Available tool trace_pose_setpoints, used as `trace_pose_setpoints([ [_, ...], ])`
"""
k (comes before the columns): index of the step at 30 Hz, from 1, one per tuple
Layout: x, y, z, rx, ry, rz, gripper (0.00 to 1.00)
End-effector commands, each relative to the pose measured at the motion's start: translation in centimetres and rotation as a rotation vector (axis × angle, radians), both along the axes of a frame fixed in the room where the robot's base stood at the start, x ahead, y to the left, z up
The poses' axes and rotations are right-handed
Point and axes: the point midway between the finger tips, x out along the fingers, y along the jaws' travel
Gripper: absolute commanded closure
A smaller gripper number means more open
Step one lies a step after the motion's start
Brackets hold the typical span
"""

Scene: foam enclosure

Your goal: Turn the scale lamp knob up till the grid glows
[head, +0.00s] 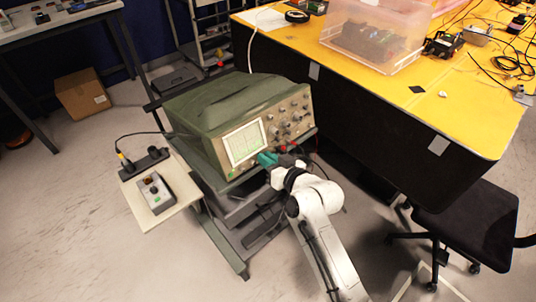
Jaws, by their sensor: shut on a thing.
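A green oscilloscope (215,99) stands on a cart in the middle of the head view, its front turned to the lower right. Its screen (243,143) is pale, with fine grid lines and a greenish trace. My gripper (266,158) has teal fingers and is at the front panel, by the lower right corner of the screen. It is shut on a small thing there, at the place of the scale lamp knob. The fingers hide the knob, so its setting cannot be seen. Other knobs (283,127) show to the right of the screen.
A side shelf (177,206) left of the oscilloscope holds a small control box (154,190) and a dark bar with a cable. A yellow-topped table (470,110) with a clear bin (376,62) stands right. A black chair (468,225) is at lower right. Floor is clear at lower left.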

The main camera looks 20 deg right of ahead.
Motion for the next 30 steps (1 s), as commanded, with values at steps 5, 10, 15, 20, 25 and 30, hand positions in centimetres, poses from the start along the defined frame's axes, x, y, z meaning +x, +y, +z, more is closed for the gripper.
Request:
trace_pose_setpoints([
  [5,-0.08,0.02,0.25,0.152,0.054,-0.052,1.0],
  [10,-0.09,0.04,0.3,0.297,0.102,-0.102,1.0],
  [15,-0.07,0.03,0.36,0.445,0.149,-0.153,1.0],
  [20,-0.06,0.03,0.38,0.579,0.193,-0.199,1.0],
  [25,-0.06,0.05,0.34,0.711,0.235,-0.245,1.0],
  [30,-0.07,0.03,0.24,0.818,0.27,-0.282,1.0],
])
